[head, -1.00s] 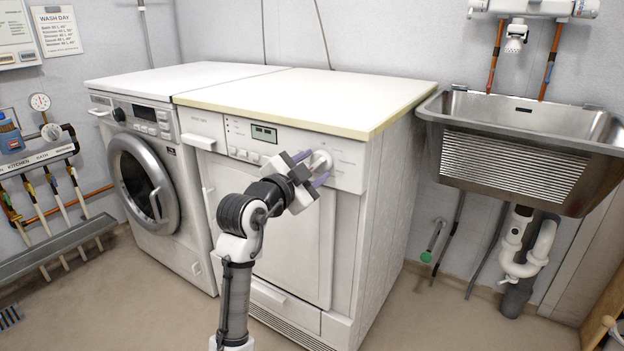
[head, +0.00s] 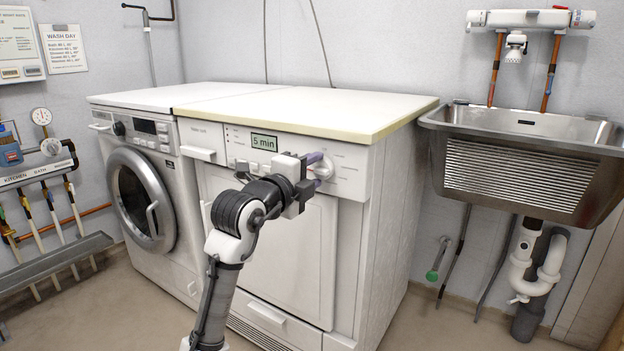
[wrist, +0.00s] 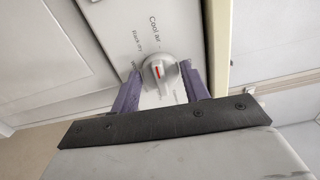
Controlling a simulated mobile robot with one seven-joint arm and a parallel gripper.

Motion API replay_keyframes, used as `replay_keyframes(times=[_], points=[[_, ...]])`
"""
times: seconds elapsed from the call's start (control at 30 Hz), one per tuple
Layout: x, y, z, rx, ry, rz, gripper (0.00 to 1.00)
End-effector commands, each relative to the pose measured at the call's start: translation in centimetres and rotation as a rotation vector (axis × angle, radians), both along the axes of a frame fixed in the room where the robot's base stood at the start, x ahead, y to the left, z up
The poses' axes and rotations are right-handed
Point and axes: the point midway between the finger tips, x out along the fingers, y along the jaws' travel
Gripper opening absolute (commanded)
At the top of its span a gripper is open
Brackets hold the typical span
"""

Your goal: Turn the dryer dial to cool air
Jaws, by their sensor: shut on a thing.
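The dryer (head: 265,225) is the right one of two white machines under a shared top. Its round white dial (head: 326,168) is at the right end of the control panel. My gripper (head: 318,171) is shut on the dial, one purple finger on each side. In the wrist view, the dial (wrist: 151,82) sits between the fingertips, with a red mark on its raised grip. The mark faces roughly up in the picture, where the "Cool air" label (wrist: 154,28) and a "Rack dry" label (wrist: 138,41) are printed. I cannot tell exactly which label it meets. The dryer display (head: 264,142) reads "5 min".
The washing machine (head: 140,190) stands left of the dryer. A metal washtub (head: 525,165) hangs on the wall to the right, with pipes below. Labelled pipes and valves (head: 40,172) are at the far left. Floor is free in front of the machines.

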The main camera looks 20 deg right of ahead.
Motion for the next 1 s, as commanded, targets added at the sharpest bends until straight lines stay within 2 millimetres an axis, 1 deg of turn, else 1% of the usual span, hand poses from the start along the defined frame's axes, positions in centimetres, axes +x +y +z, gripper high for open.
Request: replay_keyframes(times=[0.3,0.83,0.87,0.9,1.0], points=[[0.01,-0.01,-0.04,0.071,-0.087,-0.001,0.23],[0.0,-0.03,0.03,0.082,-0.103,0.0,0.23],[-0.01,-0.03,0.04,0.082,-0.103,0.0,0.49],[-0.01,-0.03,0.04,0.082,-0.103,0.0,0.54],[-0.01,-0.02,0.05,0.081,-0.103,0.0,0.66]])
